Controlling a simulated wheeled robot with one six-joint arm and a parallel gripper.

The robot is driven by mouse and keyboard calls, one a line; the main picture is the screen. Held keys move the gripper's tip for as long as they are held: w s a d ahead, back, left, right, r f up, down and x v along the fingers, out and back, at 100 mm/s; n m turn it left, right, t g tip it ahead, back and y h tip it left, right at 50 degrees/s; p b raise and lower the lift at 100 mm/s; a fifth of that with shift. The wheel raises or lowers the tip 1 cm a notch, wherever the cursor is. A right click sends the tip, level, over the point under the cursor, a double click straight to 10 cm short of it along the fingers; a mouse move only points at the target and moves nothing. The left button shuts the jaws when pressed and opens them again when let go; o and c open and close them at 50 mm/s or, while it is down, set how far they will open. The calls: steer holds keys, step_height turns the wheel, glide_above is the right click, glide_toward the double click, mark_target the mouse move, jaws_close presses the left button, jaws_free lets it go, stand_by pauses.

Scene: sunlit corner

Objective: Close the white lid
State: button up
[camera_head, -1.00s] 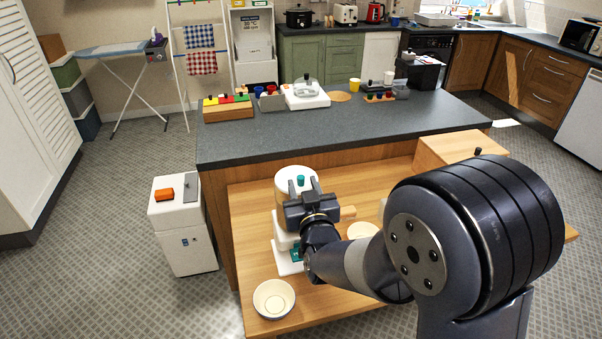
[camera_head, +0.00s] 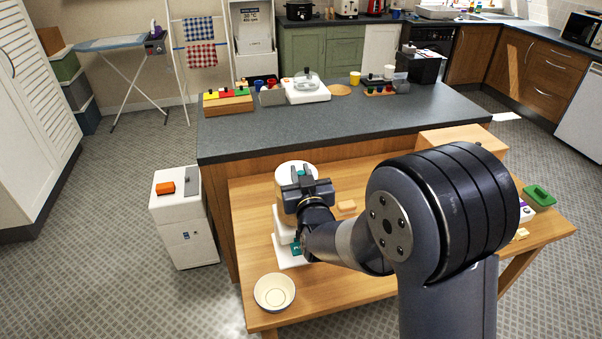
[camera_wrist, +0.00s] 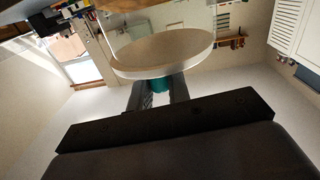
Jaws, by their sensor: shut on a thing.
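The white lid (camera_head: 288,168) shows as a pale disc at the top of a beige round container (camera_head: 282,190), on the wooden table (camera_head: 262,207). In the wrist view the lid (camera_wrist: 165,68) is a wide disc with a white rim, and its teal knob (camera_wrist: 163,83) sits between my fingers. My gripper (camera_head: 302,177) is shut on this knob. My gripper also shows in the wrist view (camera_wrist: 161,90). It hides part of the container, and I cannot tell whether the lid touches the container's rim all round.
A white stepped base with a teal part (camera_head: 296,248) stands below the container. A white bowl (camera_head: 275,292) is at the table's front left. A green-topped item (camera_head: 539,195) is at the right. The dark counter (camera_head: 340,125) rises behind the table.

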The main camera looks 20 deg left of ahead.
jaws_close()
steer(key=shift+f+h+b, duration=0.1)
steer(key=shift+h+b, duration=0.2)
steer(key=shift+b, duration=0.15)
steer(key=shift+s+a+m+t+b, duration=0.15)
steer(key=shift+m+t+b, duration=0.15)
steer(key=shift+b, duration=0.15)
steer(key=shift+s+a+m+t+h+b, duration=0.15)
steer(key=shift+a+m+t+h+b, duration=0.15)
steer(key=shift+m+h+b, duration=0.4)
steer(key=shift+h, duration=0.3)
steer(key=o, duration=0.6)
jaws_free()
steer(key=shift+o, duration=0.2)
